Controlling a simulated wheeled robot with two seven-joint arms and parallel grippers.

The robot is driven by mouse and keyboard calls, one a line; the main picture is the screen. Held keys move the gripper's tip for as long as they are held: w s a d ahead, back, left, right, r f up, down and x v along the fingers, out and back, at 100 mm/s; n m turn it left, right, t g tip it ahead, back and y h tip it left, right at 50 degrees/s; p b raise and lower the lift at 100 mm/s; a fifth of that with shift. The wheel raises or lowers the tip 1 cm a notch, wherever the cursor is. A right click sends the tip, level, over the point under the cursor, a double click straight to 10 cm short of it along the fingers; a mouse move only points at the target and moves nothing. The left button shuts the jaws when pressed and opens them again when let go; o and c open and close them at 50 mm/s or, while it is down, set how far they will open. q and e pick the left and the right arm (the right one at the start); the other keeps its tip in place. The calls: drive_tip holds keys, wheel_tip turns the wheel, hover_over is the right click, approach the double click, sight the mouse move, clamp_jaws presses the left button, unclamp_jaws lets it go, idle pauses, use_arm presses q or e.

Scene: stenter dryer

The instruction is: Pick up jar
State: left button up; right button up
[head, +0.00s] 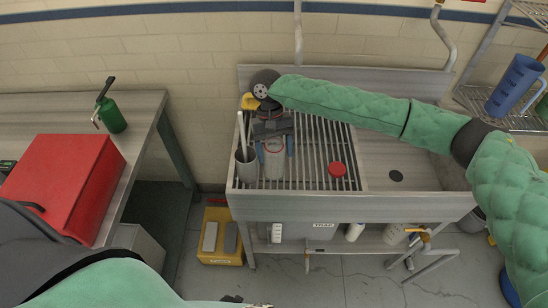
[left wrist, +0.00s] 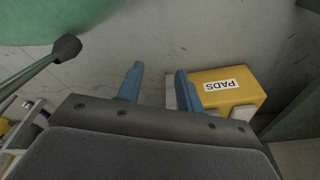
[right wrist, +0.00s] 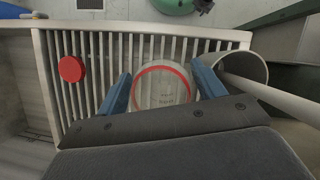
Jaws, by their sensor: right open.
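The jar (head: 273,168) is a clear, pale cylinder with a red ring at its top, standing on the slatted rack of the sink unit. In the right wrist view the jar (right wrist: 162,92) shows from above, mouth toward the camera. My right gripper (head: 275,150) is open, with its blue fingers on either side of the jar; whether they touch it cannot be told. The right gripper (right wrist: 160,80) also shows in its wrist view. My left gripper (left wrist: 160,72) is open and empty, low over the floor, away from the jar.
A grey cup (head: 246,168) holding a rod stands close left of the jar. A red lid (head: 336,170) lies on the rack (head: 318,140) to the right, beside the basin (head: 400,160). A yellow PADS box (left wrist: 230,88) sits on the floor. A red case (head: 65,180) rests on the left bench.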

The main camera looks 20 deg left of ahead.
drive_tip(key=c, duration=1)
